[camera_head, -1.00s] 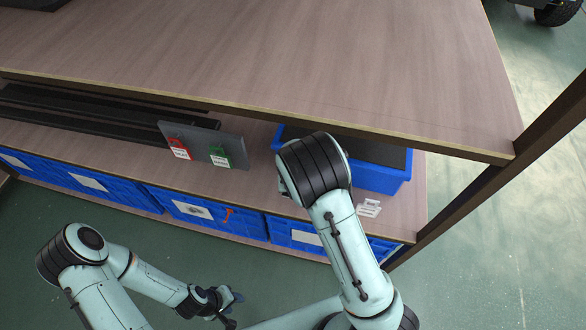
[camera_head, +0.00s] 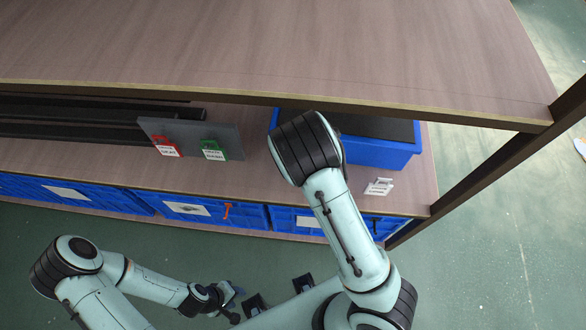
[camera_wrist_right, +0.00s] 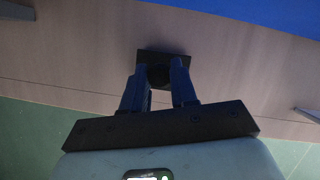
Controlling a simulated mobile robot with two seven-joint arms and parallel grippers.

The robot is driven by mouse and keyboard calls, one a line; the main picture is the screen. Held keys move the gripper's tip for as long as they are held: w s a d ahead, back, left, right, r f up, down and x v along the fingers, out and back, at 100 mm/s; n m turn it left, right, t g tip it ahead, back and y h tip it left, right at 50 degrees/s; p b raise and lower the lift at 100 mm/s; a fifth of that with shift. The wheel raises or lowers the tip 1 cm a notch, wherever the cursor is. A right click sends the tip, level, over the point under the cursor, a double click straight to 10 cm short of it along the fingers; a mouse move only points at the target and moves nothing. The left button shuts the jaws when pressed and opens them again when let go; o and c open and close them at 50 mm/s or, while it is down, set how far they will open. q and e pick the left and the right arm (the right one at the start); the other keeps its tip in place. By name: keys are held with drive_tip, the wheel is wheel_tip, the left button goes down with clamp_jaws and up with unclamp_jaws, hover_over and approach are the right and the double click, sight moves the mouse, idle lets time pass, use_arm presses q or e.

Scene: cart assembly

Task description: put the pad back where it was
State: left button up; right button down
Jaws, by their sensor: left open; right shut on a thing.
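In the right wrist view, a small black square pad (camera_wrist_right: 150,58) is between the fingertips of my right gripper (camera_wrist_right: 160,78), which is shut on it. Behind it is the wooden lower shelf board (camera_wrist_right: 75,60); I cannot tell whether the pad touches it. In the head view my right arm's dark joint hides the right gripper and pad. A blue bin (camera_head: 385,158) with a dark inside or contents stands on the lower shelf, partly behind that arm. Its blue side (camera_wrist_right: 270,12) appears at the upper right in the wrist view. My left gripper (camera_head: 232,298) is open and empty over the floor.
The upper shelf board (camera_head: 300,50) overhangs the lower one. A grey panel with a red tag (camera_head: 167,147) and a green tag (camera_head: 213,150) stands left of my right arm. A white label holder (camera_head: 379,187) is at the shelf's front edge. Blue crates (camera_head: 110,197) line up below.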

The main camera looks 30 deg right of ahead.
drive_tip(key=shift+w+d+f, duration=0.1)
drive_tip(key=shift+w+d, duration=0.1)
drive_tip(key=shift+w, duration=0.15)
drive_tip(key=shift+s, duration=0.25)
use_arm(q)
drive_tip(key=shift+w+d+f, duration=0.1)
drive_tip(key=shift+w, duration=0.15)
use_arm(e)
drive_tip(key=c, duration=0.9)
unclamp_jaws()
use_arm(q)
drive_tip(key=shift+w+r+p, duration=0.75)
drive_tip(key=shift+r, duration=0.35)
use_arm(e)
drive_tip(key=shift+v, duration=6)
